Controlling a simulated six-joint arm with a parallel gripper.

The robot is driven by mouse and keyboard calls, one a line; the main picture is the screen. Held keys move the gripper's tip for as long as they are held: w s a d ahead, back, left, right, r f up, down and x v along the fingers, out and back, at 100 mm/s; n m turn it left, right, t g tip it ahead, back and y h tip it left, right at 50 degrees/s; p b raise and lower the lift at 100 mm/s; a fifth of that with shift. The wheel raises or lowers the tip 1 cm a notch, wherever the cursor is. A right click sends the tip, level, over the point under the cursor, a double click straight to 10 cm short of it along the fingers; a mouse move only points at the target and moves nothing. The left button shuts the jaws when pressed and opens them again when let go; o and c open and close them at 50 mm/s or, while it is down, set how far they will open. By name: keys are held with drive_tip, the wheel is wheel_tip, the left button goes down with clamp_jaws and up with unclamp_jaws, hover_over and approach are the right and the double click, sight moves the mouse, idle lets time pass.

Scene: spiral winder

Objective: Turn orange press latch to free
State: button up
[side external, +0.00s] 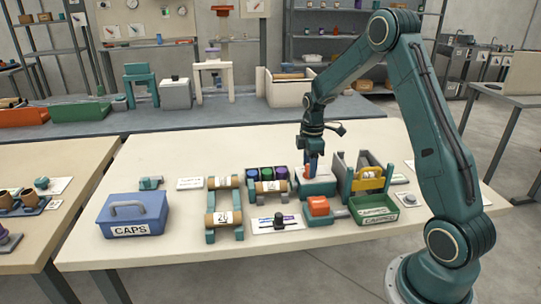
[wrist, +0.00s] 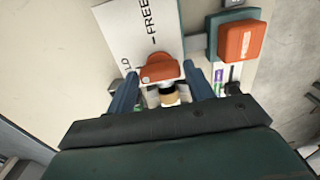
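The orange press latch (wrist: 160,70) lies at the tips of my gripper in the wrist view. It is a small orange piece with a rounded end, beside a white plate (wrist: 135,30) marked FREE; the other word is partly hidden. My gripper (wrist: 161,78) has its blue fingers apart, one on each side of the latch. Whether they touch it I cannot tell. A pale and tan round part shows between the fingers. In the side external view my gripper (side external: 312,172) points down at the press (side external: 318,187), and the latch there is mostly hidden.
An orange block (side external: 318,206) on a dark base stands in front of the press. A rack with a yellow part (side external: 368,179) and a green tray (side external: 375,212) are close on the right. Spools (side external: 223,218) and a blue CAPS box (side external: 133,215) stand left.

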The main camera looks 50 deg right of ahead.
drive_tip(key=c, duration=0.6)
drive_tip(key=shift+o, duration=0.2)
drive_tip(key=shift+m, duration=0.4)
drive_tip(key=m, duration=0.6)
drive_tip(key=shift+m, duration=0.4)
drive_tip(key=m, duration=1)
drive_tip(key=shift+r, duration=0.1)
drive_tip(key=shift+m, duration=0.3)
